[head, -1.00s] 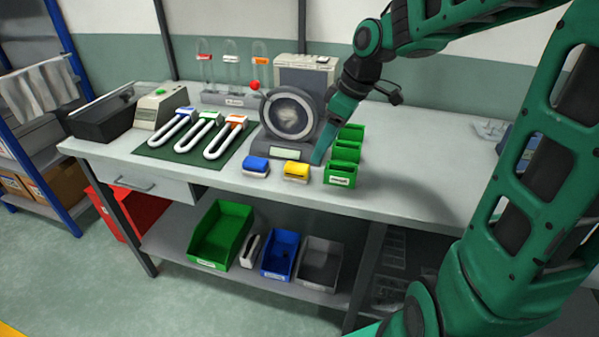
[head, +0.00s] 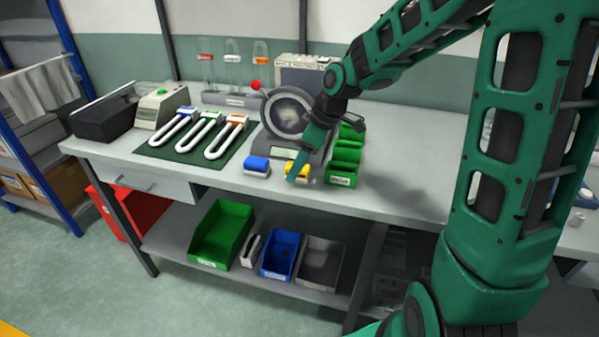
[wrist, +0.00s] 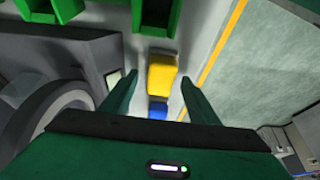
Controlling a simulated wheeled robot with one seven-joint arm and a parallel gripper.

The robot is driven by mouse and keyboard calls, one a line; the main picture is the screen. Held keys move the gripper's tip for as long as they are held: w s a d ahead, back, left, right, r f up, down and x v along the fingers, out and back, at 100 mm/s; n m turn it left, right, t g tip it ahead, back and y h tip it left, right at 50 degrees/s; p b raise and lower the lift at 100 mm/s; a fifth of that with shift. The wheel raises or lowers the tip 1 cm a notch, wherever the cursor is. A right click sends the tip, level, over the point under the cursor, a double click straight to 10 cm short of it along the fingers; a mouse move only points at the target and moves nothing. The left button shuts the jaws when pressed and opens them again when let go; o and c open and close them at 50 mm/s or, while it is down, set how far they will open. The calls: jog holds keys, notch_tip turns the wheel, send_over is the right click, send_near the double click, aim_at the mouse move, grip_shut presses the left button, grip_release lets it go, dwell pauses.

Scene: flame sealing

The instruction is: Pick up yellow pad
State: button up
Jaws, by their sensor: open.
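The yellow pad (head: 291,169) lies on the bench top near its front edge, just right of the blue pad (head: 257,167). In the head view my gripper (head: 297,172) is right over the yellow pad and hides part of it. In the wrist view the yellow pad (wrist: 162,73) shows ahead, between and beyond the two open fingers (wrist: 154,92). The blue pad (wrist: 158,110) lies behind it, also between the fingers. My gripper is open and holds nothing. I cannot tell whether a fingertip touches the pad.
Small green bins (head: 343,170) stand close on the right of the yellow pad. A grey machine with a round dial (head: 287,112) stands behind it. A green mat (head: 197,145) with white U-shaped tubes lies to the left. The bench front edge is close.

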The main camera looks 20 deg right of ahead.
aim_at(291, 164)
jog(key=shift+w+a+f, duration=0.1)
jog(key=shift+a+f, duration=0.1)
jog(key=shift+f, duration=0.45)
jog(key=c, duration=1.1)
jog(key=shift+c, duration=0.2)
jog(key=shift+r, duration=0.15)
jog(key=shift+r, duration=0.55)
notch_tip(291, 164, up, 3)
jog(key=shift+w, duration=0.1)
jog(key=s+a+r, duration=0.5)
jog(key=a+r, duration=0.1)
jog(key=a, duration=0.4)
jog(key=shift+a+r, duration=0.25)
jog(key=shift+r, duration=0.1)
jog(key=shift+s, duration=0.1)
